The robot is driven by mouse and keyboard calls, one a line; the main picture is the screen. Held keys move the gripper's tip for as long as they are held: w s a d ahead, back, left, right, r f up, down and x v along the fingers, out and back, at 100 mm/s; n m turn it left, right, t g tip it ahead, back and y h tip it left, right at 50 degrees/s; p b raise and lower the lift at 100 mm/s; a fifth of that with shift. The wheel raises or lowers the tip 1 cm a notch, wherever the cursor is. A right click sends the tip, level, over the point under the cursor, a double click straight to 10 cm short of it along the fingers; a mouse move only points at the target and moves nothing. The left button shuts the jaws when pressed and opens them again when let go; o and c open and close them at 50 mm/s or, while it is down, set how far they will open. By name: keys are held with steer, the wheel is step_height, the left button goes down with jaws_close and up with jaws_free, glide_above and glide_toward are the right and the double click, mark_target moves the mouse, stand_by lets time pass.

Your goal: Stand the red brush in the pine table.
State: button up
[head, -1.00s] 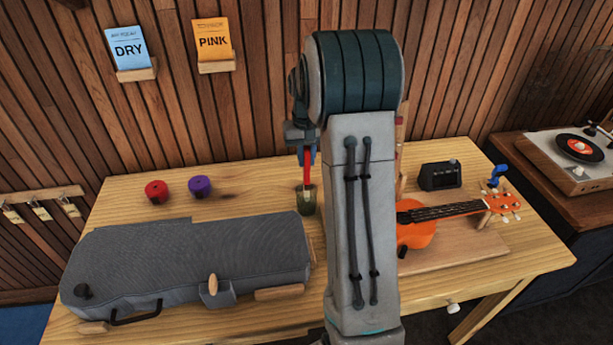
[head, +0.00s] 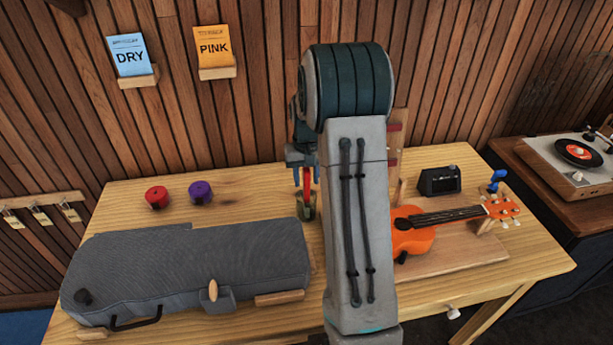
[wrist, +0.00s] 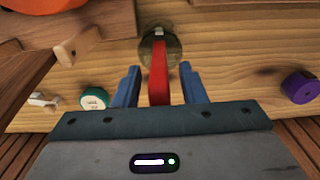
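The red brush (head: 307,180) stands roughly upright, handle up, with its lower end inside a small olive-brown see-through jar (head: 306,211) on the pine table (head: 240,187). My gripper (head: 304,178) is above the jar with its blue fingers spread on either side of the handle. In the wrist view the red brush (wrist: 160,75) is between the open fingers of my gripper (wrist: 160,88), with a gap on both sides. The jar (wrist: 172,47) is beyond the fingertips. My arm hides part of the table to the right of the jar.
A grey case (head: 190,262) fills the table's front left. Red (head: 157,197) and purple (head: 200,192) rolls lie behind it. An orange ukulele (head: 412,240) rests on a wooden board right of my arm, near a black box (head: 439,181).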

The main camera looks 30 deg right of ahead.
steer(key=shift+r, duration=0.1)
step_height(320, 180, up, 12)
steer(key=shift+f+b, duration=0.1)
steer(key=shift+b, duration=0.25)
steer(key=s+a+n+t, duration=0.1)
steer(key=s+a, duration=0.7)
steer(key=s, duration=0.5)
steer(key=s+a+n+t, duration=0.2)
steer(key=s+a, duration=0.5)
steer(key=s, duration=0.6)
steer(key=shift+a+r, duration=0.25)
steer(key=shift+a, duration=0.15)
